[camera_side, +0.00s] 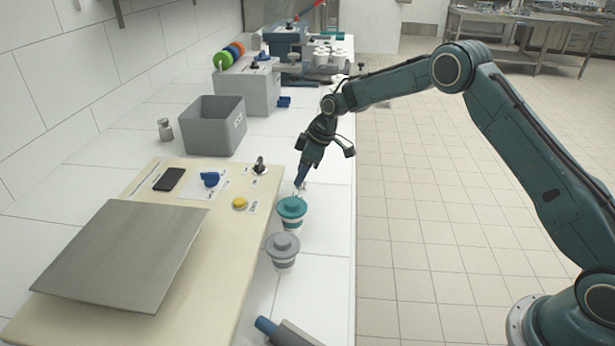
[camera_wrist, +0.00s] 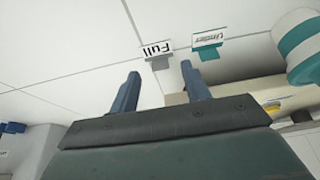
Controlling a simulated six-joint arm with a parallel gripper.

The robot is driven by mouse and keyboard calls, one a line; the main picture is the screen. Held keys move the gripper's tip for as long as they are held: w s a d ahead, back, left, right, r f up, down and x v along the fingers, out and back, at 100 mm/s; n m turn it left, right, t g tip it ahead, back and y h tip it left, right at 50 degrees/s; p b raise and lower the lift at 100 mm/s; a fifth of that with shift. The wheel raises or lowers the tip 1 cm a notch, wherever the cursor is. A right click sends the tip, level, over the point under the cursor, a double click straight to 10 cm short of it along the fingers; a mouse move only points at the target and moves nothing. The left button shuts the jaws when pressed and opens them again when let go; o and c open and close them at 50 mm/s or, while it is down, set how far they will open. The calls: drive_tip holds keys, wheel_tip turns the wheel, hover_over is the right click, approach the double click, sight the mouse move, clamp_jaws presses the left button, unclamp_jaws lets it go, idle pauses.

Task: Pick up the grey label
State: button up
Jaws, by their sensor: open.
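The grey label, a white card reading "Full" on a grey base (camera_wrist: 160,62), shows upside down in the wrist view. Next to it on the right is a teal label (camera_wrist: 208,53) reading "Under". My gripper (camera_wrist: 160,70) is open and empty. In the wrist picture the grey label lies between and just past its fingertips, with no contact visible. In the side view my gripper (camera_side: 301,184) points down just behind the teal-lidded cup (camera_side: 291,210); the labels there are too small to tell apart.
The teal-lidded cup also shows in the wrist view (camera_wrist: 302,48). A grey-lidded cup (camera_side: 283,252) stands nearer. To the left is a beige board (camera_side: 222,235) with a yellow button (camera_side: 240,203) and a grey plate (camera_side: 125,250). A grey bin (camera_side: 212,128) stands behind. The counter edge is close on the right.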

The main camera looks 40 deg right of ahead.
drive_tip(key=shift+x, duration=0.9)
drive_tip(key=shift+c, duration=0.5)
clamp_jaws()
